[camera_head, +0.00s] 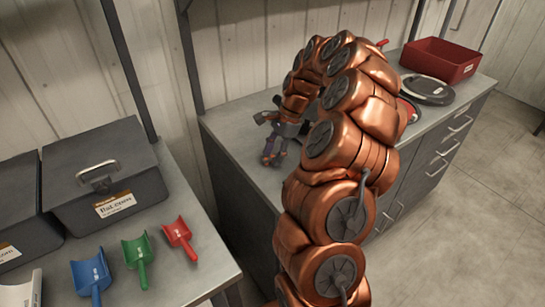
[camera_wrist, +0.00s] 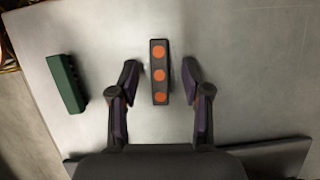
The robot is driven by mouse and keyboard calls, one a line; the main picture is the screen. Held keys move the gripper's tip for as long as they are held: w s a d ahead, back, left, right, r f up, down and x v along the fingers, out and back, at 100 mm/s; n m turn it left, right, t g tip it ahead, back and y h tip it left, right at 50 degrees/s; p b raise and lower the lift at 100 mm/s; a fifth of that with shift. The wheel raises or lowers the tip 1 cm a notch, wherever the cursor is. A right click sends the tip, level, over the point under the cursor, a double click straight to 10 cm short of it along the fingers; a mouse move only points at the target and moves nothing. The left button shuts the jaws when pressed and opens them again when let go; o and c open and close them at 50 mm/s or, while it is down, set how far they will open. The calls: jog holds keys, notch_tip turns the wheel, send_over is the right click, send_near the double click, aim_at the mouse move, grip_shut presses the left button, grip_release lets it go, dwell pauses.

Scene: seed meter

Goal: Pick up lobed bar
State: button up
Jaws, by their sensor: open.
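My gripper (camera_wrist: 160,66) is open in the wrist view, with one finger on each side of a dark bar (camera_wrist: 152,84). This bar has three orange round spots along its top and stands lengthwise between the fingers, with gaps on both sides. A green bar (camera_wrist: 67,84) with a stepped side lies to the left, outside the fingers. I cannot tell for sure from the pictures which of the two is the lobed bar. In the head view my gripper (camera_head: 270,146) is over the far counter's left end, and my arm hides much of the counter.
On the nearer counter are a lidded bin (camera_head: 104,172) and blue (camera_head: 90,275), green (camera_head: 138,255) and red (camera_head: 179,235) scoops.

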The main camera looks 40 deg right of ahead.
jog(key=shift+c, duration=0.3)
grip_shut()
jog(key=shift+r, duration=0.1)
